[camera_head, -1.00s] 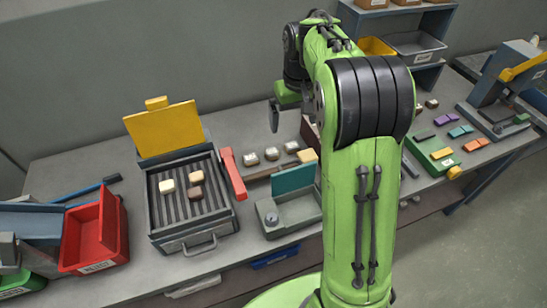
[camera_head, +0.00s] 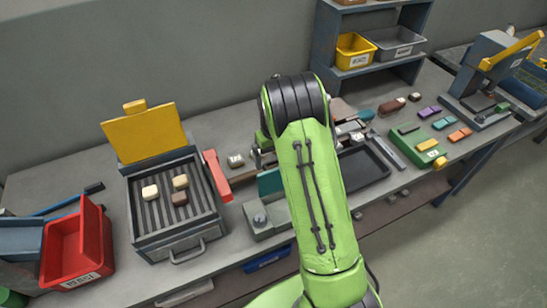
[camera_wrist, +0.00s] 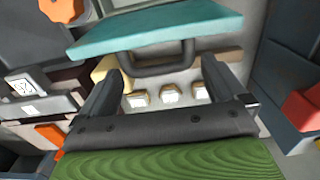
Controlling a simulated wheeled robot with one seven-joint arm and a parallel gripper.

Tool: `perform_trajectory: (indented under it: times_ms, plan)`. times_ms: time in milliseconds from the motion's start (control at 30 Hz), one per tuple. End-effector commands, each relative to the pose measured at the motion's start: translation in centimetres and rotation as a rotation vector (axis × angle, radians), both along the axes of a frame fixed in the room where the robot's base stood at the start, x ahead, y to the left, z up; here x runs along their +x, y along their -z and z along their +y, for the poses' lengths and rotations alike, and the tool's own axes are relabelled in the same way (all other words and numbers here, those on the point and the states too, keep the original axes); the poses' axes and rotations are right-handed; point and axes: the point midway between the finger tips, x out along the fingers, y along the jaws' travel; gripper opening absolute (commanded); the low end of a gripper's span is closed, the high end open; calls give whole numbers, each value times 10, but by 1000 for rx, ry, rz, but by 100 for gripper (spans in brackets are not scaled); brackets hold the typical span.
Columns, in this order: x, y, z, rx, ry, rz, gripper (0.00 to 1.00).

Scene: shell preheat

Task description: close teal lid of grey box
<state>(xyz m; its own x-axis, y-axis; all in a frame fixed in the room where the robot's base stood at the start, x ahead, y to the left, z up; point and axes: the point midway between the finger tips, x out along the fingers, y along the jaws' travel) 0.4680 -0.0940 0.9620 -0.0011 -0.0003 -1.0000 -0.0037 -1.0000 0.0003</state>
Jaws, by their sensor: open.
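The grey box (camera_head: 262,221) sits near the table's front edge in the head view, its right part hidden behind my arm. Its teal lid (camera_head: 270,182) stands open, raised at the back of the box. In the wrist view the teal lid (camera_wrist: 150,32) fills the top, with a dark handle (camera_wrist: 165,62) on its near edge. My gripper (camera_wrist: 163,70) is open, its two fingers spread on either side of the handle. No finger visibly grips the lid. In the head view my arm hides most of the gripper.
A grill (camera_head: 165,212) with a raised yellow lid (camera_head: 147,136) and a red bar (camera_head: 217,176) stand left of the box. Small pale-topped blocks (camera_wrist: 169,95) lie below the fingers in the wrist view. A dark tray (camera_head: 362,168) lies right of my arm.

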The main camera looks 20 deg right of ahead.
Motion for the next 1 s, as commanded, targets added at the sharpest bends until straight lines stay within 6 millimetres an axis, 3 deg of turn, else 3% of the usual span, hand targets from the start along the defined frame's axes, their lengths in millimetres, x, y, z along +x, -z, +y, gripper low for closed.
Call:
perform_trajectory:
  times_ms: [267,700,1000]
  plan:
    - [0,3,0,0,0,-1,98]
    - [0,2,1,1,-2,-1,32]
    - [1,2,1,2,-2,-48,32]
